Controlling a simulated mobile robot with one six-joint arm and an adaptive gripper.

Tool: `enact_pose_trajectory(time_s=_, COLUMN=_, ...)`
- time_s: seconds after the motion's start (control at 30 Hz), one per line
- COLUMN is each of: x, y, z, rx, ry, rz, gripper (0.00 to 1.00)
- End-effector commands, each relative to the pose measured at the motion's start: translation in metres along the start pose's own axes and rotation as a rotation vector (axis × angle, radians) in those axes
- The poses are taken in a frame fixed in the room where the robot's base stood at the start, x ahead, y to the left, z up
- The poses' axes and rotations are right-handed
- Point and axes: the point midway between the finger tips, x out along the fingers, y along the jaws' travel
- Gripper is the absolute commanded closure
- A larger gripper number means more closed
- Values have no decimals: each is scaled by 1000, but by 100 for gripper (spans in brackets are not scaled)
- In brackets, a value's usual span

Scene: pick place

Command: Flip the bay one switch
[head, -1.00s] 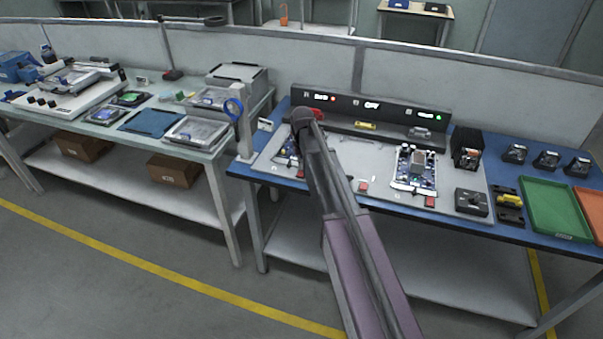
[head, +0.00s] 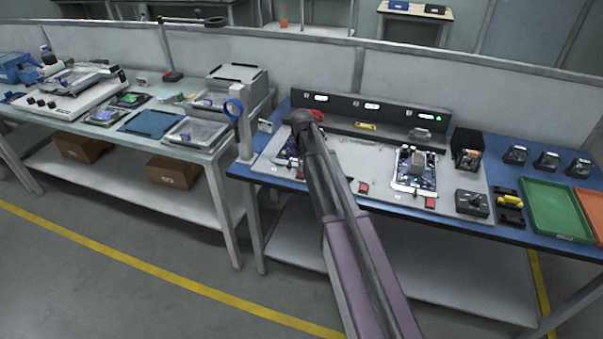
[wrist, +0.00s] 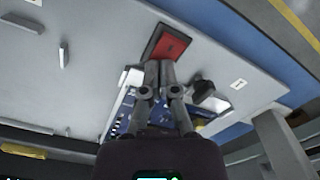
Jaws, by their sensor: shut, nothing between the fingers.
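My gripper (wrist: 160,68) is shut and empty, its fingertips at the near edge of a red rocker switch (wrist: 172,46) in a dark frame on the pale panel. I cannot tell whether they touch it. In the head view my arm covers that switch and the fingertips. Bay one's circuit board (head: 287,147) is partly hidden behind my arm; part of a blue board (wrist: 122,112) shows beside the fingers in the wrist view. Two other red switches, the middle one (head: 363,187) and the right one (head: 430,203), lie along the panel's front edge.
A dark console (head: 395,122) at the back carries a lit left display (head: 321,98), a middle display (head: 371,106) and a right one with a green light (head: 438,118). A dark knob box (head: 472,203) and green tray (head: 553,210) stand at right. A dark knob (wrist: 203,92) is close beside my fingers.

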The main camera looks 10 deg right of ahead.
Motion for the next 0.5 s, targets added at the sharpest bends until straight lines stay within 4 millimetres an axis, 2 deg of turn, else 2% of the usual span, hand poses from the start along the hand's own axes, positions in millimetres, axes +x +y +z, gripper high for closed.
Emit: enact_pose_trajectory(time_s=0.5, x=-32, y=0, z=0, rx=0, ry=1, rz=0, gripper=100)
